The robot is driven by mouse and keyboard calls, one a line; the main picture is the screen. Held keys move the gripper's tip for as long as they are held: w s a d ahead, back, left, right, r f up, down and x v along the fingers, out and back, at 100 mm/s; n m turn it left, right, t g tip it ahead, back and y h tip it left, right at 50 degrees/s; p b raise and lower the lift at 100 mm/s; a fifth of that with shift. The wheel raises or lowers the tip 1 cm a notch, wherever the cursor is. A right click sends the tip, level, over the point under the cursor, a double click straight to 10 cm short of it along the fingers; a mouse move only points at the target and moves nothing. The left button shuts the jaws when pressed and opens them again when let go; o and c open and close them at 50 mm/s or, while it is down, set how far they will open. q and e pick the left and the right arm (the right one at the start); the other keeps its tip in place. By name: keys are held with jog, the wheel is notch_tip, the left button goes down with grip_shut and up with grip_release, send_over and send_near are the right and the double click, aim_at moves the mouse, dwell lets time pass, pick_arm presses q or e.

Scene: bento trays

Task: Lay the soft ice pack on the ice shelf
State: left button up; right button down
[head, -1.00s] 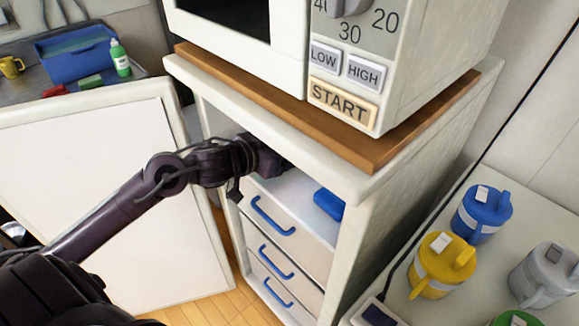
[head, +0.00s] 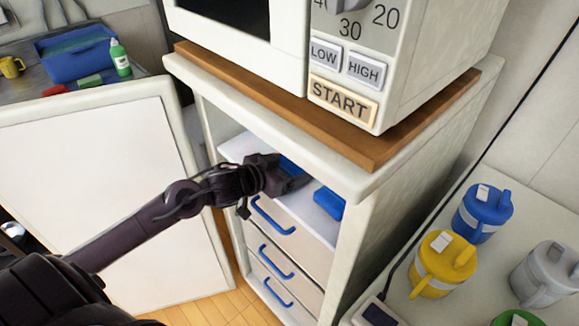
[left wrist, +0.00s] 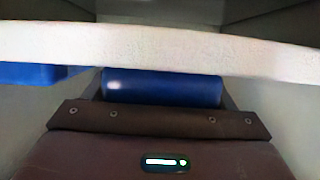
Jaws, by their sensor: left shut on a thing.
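My left gripper (head: 288,180) reaches into the open white cabinet, just over the white shelf (head: 240,148) above the drawers. It is shut on a blue pack (head: 290,166), which sticks out past the fingers. The held pack also shows as a blue band between the fingers in the left wrist view (left wrist: 160,88). A second blue pack (head: 328,203) lies on the shelf to the right; a blue piece also shows at the left of the left wrist view (left wrist: 30,75). I cannot tell whether the held pack touches the shelf. My right gripper is not in view.
A microwave (head: 400,60) stands on a wooden board (head: 400,150) on the cabinet top. The white door (head: 90,190) stands open at the left. Drawers with blue handles (head: 272,216) are below. Mugs, including a yellow one (head: 437,270), stand at the right.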

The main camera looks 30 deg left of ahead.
pick_arm(q)
jog(key=o, duration=1.3)
jog(key=shift+f, duration=0.1)
jog(key=shift+r, duration=0.2)
jog(key=p+v, duration=0.1)
jog(key=v, duration=1.1)
